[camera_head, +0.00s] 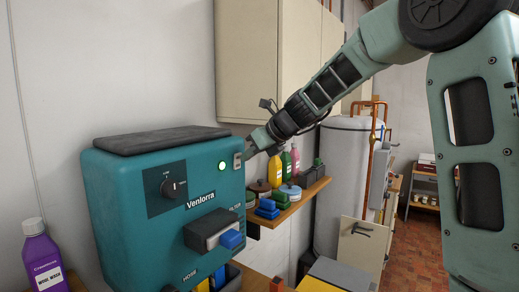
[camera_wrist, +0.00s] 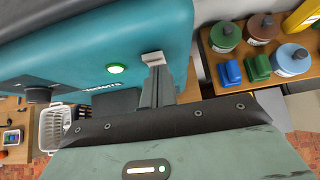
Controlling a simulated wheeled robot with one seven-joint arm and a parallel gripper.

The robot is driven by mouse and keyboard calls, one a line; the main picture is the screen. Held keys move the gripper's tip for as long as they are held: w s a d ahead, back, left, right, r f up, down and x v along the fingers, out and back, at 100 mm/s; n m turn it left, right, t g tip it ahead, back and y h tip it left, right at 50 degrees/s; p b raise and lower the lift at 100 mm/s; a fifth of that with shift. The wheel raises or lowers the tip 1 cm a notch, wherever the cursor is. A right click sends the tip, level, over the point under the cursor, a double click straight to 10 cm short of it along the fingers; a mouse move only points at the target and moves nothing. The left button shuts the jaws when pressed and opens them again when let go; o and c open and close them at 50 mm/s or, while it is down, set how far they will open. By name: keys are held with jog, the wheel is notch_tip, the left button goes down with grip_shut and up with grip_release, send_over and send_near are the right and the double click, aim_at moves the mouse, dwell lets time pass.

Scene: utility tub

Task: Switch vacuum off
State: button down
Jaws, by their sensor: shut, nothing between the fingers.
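The vacuum (camera_head: 150,215) is a teal box with a dark top pad and the name "Venlorra" on its front. A pale switch (camera_head: 238,160) sits at the upper right of its front. Beside it a round green light (camera_head: 222,167) glows; the light also shows in the wrist view (camera_wrist: 116,69). A dark dial (camera_head: 172,188) is on the left of the front. My gripper (camera_head: 247,153) is shut and empty, its tips at the switch. In the wrist view the fingertips (camera_wrist: 155,68) overlap the switch (camera_wrist: 153,57) and partly hide it; I cannot tell whether they touch.
A wooden shelf (camera_head: 258,219) with bottles, tubs and blue and green blocks is just right of the vacuum. A beige cabinet (camera_head: 250,60) hangs above. A purple bottle (camera_head: 42,262) stands at left. A white tank (camera_head: 342,180) is behind.

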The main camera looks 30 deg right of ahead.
jog(key=shift+w, duration=0.15)
jog(key=shift+w+a+r+p, duration=0.1)
jog(key=shift+w+a+p, duration=0.05)
jog(key=shift+w+p, duration=0.15)
dwell(0.4)
jog(key=shift+r+p, duration=0.85)
jog(key=shift+p, duration=0.05)
jog(key=shift+s, duration=0.1)
